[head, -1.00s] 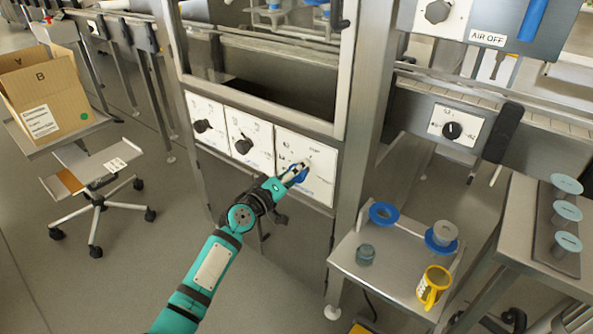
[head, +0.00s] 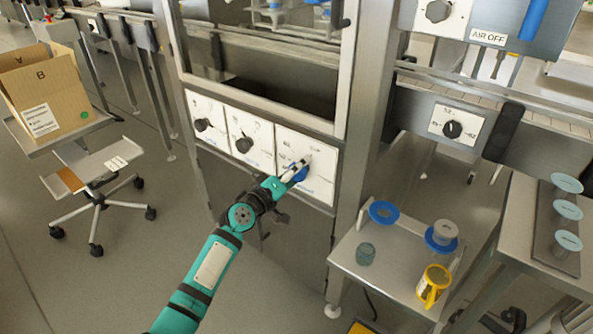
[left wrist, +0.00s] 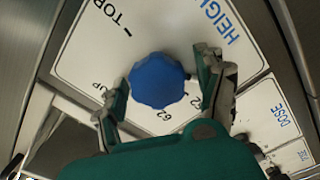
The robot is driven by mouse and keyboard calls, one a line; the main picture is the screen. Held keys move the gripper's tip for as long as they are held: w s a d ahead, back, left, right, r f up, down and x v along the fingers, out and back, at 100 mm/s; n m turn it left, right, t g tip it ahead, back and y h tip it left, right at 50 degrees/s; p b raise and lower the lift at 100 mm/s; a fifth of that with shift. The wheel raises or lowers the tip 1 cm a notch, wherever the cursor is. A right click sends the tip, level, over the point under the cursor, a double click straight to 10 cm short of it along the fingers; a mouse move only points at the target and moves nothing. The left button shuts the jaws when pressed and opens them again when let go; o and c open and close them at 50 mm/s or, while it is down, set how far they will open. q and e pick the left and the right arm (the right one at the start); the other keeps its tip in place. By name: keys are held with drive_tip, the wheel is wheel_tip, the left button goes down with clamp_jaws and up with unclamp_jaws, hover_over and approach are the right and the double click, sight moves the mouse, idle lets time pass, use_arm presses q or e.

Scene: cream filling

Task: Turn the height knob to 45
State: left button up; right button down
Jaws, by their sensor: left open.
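The height knob (left wrist: 157,80) is blue and sits on a white dial panel (left wrist: 100,40) marked HEIGHT, with numbers around it. In the head view the blue knob (head: 299,171) shows partly, on the rightmost of three white panels, behind my gripper. My left gripper (head: 301,165) is at this knob. In the left wrist view its two fingers (left wrist: 160,92) stand open on either side of the knob, with a gap visible beside it. The number that the knob points to cannot be read. My right gripper is not in view.
Two panels with dark knobs, one black (head: 202,125) and one green-black (head: 244,144), lie to the left. A metal post (head: 352,170) stands just right of the height panel. A small table (head: 400,262) with blue rings and a yellow mug (head: 433,286) stands at right.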

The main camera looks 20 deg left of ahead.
use_arm(q)
drive_tip(key=shift+s+a, duration=0.15)
drive_tip(key=shift+s, duration=0.15)
drive_tip(key=v, duration=1.1)
drive_tip(key=shift+s, duration=0.2)
drive_tip(key=shift+r, duration=0.1)
